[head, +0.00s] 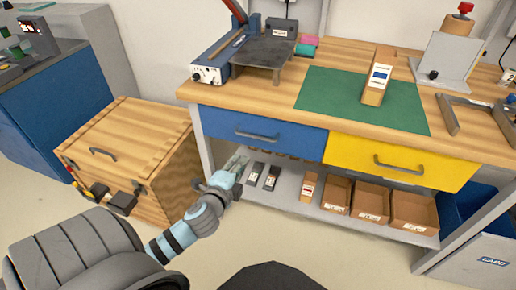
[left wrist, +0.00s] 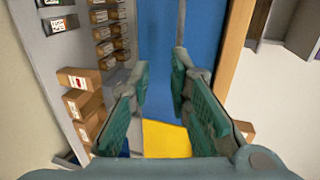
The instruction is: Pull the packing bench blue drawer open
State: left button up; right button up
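The blue drawer (head: 290,138) is in the left half of the packing bench front and looks shut, with a grey bar handle (head: 257,135). In the left wrist view the drawer (left wrist: 158,35) fills the middle, with its handle (left wrist: 181,32) upright in the picture near the right fingertip. My left gripper (head: 238,160) is just below and left of the handle in the head view. In the left wrist view the gripper (left wrist: 160,80) is open, with nothing held between its fingers. I cannot tell whether a finger touches the handle. My right gripper is not in view.
A yellow drawer (head: 400,162) sits right of the blue one. The lower shelf (head: 285,195) holds brown bins (head: 371,200) and small boxes. A wooden crate (head: 130,150) stands left of the bench. Open floor lies in front.

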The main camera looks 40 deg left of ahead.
aim_at(255, 137)
pick_arm(q)
jog(key=shift+m+t, duration=0.3)
jog(key=shift+t, duration=0.1)
jog(key=b+x, duration=0.1)
jog(key=x, duration=0.3)
jog(key=r+b+x, duration=0.1)
jog(key=x, duration=0.4)
jog(key=r+b+x, duration=0.1)
jog(key=x, duration=0.3)
jog(key=shift+w+d, duration=0.1)
jog(key=shift+w, duration=0.7)
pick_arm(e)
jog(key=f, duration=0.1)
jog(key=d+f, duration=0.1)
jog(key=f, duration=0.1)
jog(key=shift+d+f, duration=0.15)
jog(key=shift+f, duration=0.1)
pick_arm(q)
jog(key=shift+c, duration=0.6)
grip_shut()
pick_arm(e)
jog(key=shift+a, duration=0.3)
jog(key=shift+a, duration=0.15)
